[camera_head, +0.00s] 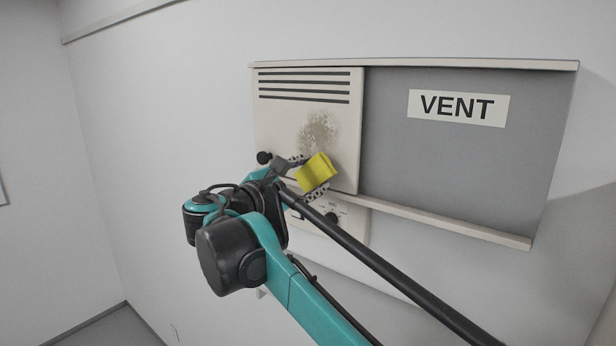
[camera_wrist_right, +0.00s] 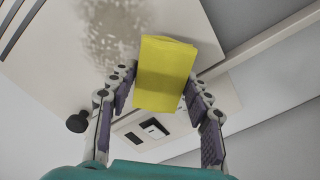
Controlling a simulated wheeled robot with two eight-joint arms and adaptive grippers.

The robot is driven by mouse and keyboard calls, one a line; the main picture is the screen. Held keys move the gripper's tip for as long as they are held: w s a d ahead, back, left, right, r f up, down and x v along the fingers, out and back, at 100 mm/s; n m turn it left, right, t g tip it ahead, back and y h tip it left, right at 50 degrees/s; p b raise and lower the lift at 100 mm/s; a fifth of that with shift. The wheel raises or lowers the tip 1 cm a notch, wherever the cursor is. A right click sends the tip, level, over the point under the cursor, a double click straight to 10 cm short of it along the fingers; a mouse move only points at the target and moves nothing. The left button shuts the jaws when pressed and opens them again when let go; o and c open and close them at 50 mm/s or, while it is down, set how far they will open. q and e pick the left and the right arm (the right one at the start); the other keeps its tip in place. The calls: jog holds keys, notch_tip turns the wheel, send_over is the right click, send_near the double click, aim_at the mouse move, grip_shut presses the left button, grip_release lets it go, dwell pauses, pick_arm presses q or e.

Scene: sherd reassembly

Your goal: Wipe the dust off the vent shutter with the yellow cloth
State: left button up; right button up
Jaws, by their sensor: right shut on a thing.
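The yellow cloth (camera_head: 317,172) is folded into a small block between the fingers of my right gripper (camera_head: 304,176), just in front of the vent shutter. In the right wrist view the cloth (camera_wrist_right: 165,72) stands out between the two fingers of the gripper (camera_wrist_right: 158,95). The vent shutter (camera_head: 285,118) is a pale panel with dark slots along its top and a black knob (camera_head: 264,157) at its lower left. A brownish dust patch (camera_head: 318,132) lies on it, just above the cloth. I cannot tell whether the cloth touches the panel. My left gripper is out of view.
The shutter sits between an upper rail (camera_head: 420,64) and a lower rail (camera_head: 440,217). To its right is a grey panel (camera_head: 420,150) with a VENT label (camera_head: 458,107). A control box (camera_head: 350,222) with a dark dial is below the shutter. The wall at left is clear.

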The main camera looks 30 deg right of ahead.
aim_at(310, 160)
jog(key=shift+w+d, duration=0.15)
jog(key=shift+d, duration=0.25)
jog(key=shift+w+d, duration=0.1)
jog(key=shift+d, duration=0.1)
jog(key=shift+a+r+p, duration=0.1)
jog(key=shift+r+p, duration=1.35)
jog(key=shift+r, duration=0.25)
